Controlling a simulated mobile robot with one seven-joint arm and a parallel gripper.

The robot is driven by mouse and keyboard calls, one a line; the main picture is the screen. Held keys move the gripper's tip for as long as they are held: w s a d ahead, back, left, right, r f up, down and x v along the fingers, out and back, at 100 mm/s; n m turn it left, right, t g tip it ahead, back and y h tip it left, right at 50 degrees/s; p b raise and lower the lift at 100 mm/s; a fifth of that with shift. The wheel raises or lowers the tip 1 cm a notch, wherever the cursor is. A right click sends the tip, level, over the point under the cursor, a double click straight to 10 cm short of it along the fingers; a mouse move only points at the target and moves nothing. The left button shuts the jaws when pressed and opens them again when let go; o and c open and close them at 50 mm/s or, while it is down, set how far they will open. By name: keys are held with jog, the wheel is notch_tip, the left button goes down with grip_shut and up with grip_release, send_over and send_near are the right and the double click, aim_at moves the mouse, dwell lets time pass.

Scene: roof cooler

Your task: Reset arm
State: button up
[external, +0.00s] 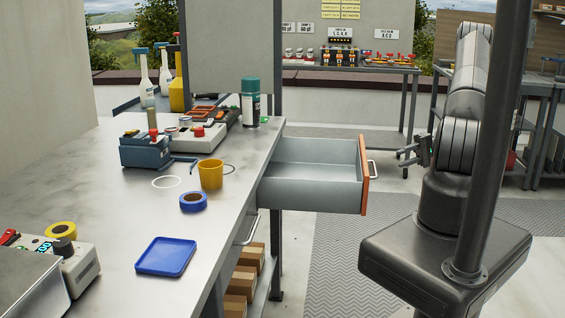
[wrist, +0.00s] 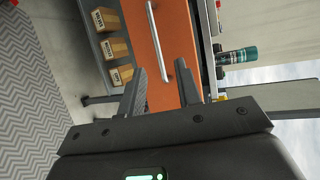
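My gripper (external: 414,152) is at the right of the external view, near my own column, and points left toward an orange-fronted drawer. In the wrist view my gripper (wrist: 162,88) has its two fingers apart with nothing between them. The drawer (external: 312,178) is pulled out from the workbench, and its grey inside looks empty. Its silver handle (external: 372,170) faces my gripper, with a clear gap between them. The orange front (wrist: 167,40) and the handle (wrist: 184,82) also show in the wrist view, beyond the fingers.
The workbench (external: 120,215) holds a yellow cup (external: 211,174), blue tape (external: 193,202), a blue tray (external: 166,257) and a teal spray can (external: 250,102). Cardboard boxes (external: 241,283) sit on the shelf below. Floor between bench and my base is clear.

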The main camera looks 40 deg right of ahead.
jog(key=w+a+r+n+g+h, duration=0.25)
jog(key=a+r+g+h, duration=0.45)
jog(key=a+r, duration=1.15)
jog(key=s+a+r+n+t+h, duration=0.2)
jog(key=s+a+r+t+h, duration=0.5)
jog(key=s+a+r, duration=0.4)
notch_tip(320, 180, up, 3)
jog(key=shift+s+a+f+n, duration=0.15)
jog(key=shift+s+n, duration=0.2)
jog(key=shift+s, duration=0.75)
